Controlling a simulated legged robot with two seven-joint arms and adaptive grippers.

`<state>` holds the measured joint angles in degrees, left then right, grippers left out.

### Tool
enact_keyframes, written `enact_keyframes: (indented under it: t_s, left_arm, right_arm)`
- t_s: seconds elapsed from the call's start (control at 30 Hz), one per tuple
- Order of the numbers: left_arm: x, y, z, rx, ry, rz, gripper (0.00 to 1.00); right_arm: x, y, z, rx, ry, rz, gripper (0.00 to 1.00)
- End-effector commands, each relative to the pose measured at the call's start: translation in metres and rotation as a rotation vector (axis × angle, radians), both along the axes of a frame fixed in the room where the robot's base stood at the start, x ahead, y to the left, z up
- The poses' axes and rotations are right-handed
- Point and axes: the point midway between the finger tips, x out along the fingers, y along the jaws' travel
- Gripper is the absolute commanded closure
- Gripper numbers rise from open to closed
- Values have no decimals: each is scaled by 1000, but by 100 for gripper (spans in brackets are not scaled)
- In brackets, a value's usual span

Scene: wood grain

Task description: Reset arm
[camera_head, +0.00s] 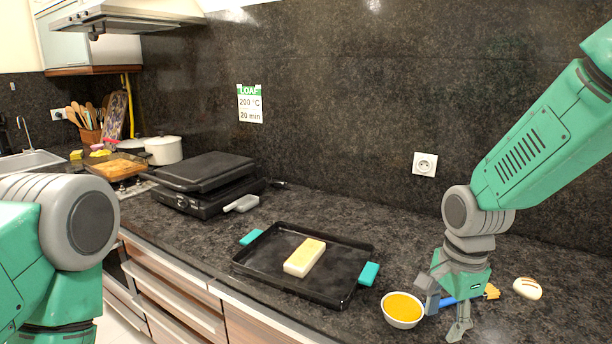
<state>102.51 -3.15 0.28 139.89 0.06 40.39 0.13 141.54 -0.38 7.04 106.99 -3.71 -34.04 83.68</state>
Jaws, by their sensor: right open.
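My right gripper (445,310) is open and points down at the counter, right beside a white bowl of orange-yellow liquid (403,308). A brush with a blue handle (447,301) and yellowish bristles (491,292) lies behind the gripper's fingers, partly hidden by them. I cannot tell whether the fingers touch the brush or the bowl. My left arm shows at the left edge, but its gripper is out of view.
A black tray (262,263) with teal handles holds a pale yellow loaf (305,257). A scored bun (527,288) lies at the right. A black grill (205,184), a white pot (163,150) and a sink (32,161) stand farther left. Dark counter at the back right is clear.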

Motion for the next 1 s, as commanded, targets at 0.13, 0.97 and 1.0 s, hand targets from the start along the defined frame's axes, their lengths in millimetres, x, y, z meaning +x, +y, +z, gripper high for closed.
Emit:
enact_keyframes:
  t_s: [0.13,0.97,1.0]
  left_arm:
    - [1,0,-6,0,-1,0,25]
    - [0,0,-76,0,-1,0,25]
    - [0,0,-77,0,-1,0,25]
  right_arm:
    - [-8,2,-33,-2,5,71,58]
    - [-247,-41,-317,-53,-44,1195,58]
    - [-257,-43,-321,-60,-47,1247,58]
